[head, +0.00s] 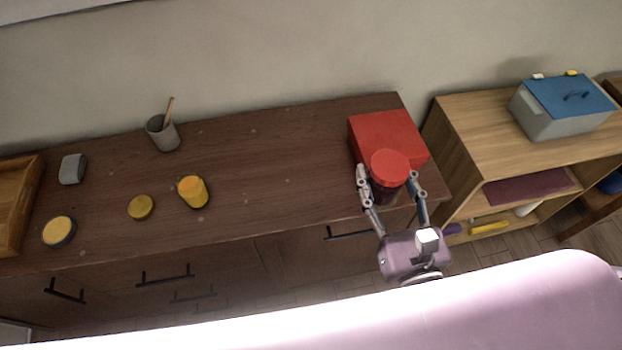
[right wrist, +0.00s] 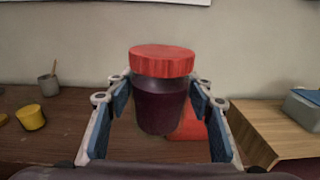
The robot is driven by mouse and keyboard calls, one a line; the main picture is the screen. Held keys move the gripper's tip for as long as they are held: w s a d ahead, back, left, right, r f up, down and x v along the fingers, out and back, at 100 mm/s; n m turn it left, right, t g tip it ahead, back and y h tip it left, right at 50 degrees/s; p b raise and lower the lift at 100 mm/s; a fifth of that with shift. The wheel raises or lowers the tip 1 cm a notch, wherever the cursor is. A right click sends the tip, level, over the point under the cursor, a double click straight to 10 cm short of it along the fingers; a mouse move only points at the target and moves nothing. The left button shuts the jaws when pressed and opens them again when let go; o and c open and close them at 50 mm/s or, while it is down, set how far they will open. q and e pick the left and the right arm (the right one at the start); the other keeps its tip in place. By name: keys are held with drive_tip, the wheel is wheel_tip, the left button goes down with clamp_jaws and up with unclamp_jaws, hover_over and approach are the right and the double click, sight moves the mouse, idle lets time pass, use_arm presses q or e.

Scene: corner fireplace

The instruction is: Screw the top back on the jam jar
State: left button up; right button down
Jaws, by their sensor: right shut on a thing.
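The jam jar (head: 385,191) is dark purple with a wide red lid (head: 390,167) on its mouth. The jar body (right wrist: 160,105) and the red lid (right wrist: 162,60) show clearly in the right wrist view. The lid looks about level there; whether it is screwed tight cannot be told. My right gripper (head: 388,178) is shut on the jar body, one finger on each side, below the lid. Whether the jar's base touches the counter is hidden. My left gripper is not in view.
A red box (head: 372,128) lies just behind the jar on the dark wooden counter (head: 270,150). A grey cup (head: 163,135), yellow jar (head: 193,192), yellow disc (head: 141,207) and round tin (head: 59,231) stand at left. A wooden shelf (head: 465,120) bears a blue-lidded box (head: 560,110).

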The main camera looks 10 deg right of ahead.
use_arm(q)
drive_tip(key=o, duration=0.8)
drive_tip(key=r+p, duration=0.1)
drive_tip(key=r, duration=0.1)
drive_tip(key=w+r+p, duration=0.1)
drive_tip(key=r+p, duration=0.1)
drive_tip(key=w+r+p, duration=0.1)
drive_tip(key=p, duration=0.1)
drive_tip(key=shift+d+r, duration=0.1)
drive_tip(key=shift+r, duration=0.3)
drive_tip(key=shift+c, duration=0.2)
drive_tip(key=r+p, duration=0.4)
drive_tip(key=p, duration=0.1)
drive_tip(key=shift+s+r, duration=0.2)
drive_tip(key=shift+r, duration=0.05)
use_arm(e)
drive_tip(key=w+a+n+y, duration=0.1)
drive_tip(key=w+a+y, duration=0.1)
drive_tip(key=w+a, duration=0.3)
drive_tip(key=w+a+n+y, duration=0.2)
drive_tip(key=w+a, duration=0.4)
drive_tip(key=w, duration=0.6)
drive_tip(key=shift+w+r+g+y, duration=0.15)
drive_tip(key=shift+r+g+y, duration=0.15)
drive_tip(key=shift+r, duration=0.15)
